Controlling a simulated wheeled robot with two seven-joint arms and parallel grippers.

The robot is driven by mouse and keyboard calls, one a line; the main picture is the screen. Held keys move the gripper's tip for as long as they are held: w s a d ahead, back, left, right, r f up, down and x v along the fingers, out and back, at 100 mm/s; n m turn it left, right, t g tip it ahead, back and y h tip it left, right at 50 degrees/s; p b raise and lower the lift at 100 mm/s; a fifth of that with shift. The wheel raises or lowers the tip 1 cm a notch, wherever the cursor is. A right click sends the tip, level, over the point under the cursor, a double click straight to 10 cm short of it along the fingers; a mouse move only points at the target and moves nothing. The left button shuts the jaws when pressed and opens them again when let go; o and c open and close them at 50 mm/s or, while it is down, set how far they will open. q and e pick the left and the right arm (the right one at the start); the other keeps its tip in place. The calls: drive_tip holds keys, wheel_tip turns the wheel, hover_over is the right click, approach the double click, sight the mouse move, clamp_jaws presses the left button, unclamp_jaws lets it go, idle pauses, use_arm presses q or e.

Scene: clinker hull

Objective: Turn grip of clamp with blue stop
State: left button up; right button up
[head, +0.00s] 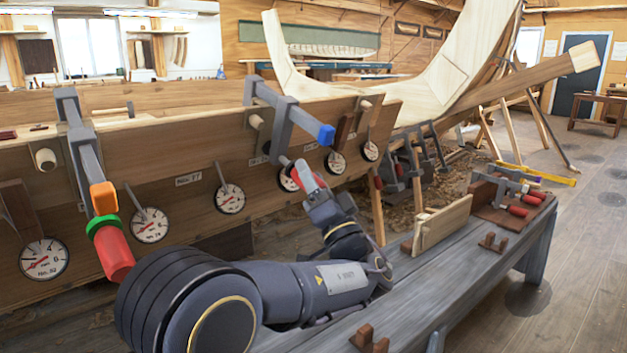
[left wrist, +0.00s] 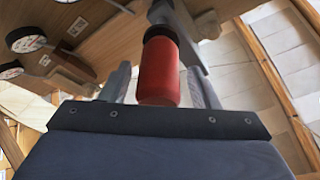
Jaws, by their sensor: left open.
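The clamp with the blue stop (head: 326,134) hangs over the top plank of the hull, its grey bar (head: 275,97) slanting down to the right. Its red grip (head: 302,171) is below the stop, partly hidden by my left gripper (head: 308,178). In the left wrist view the red grip (left wrist: 160,72) stands between my two grey fingers, with a gap visible on each side. My left gripper is open around it. The blue stop does not show in the wrist view. My right gripper is not in view.
Another clamp with an orange stop (head: 103,198) and red grip (head: 115,254) hangs at left. Several dial gauges (head: 230,199) line the hull plank (head: 200,150). A grey bench (head: 455,262) at right carries a wooden block (head: 441,222) and clamps with red grips (head: 518,211).

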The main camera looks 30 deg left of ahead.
use_arm(q)
drive_tip(key=p+v, duration=0.1)
drive_tip(key=v, duration=0.7)
drive_tip(key=shift+r, duration=0.1)
idle(1.0)
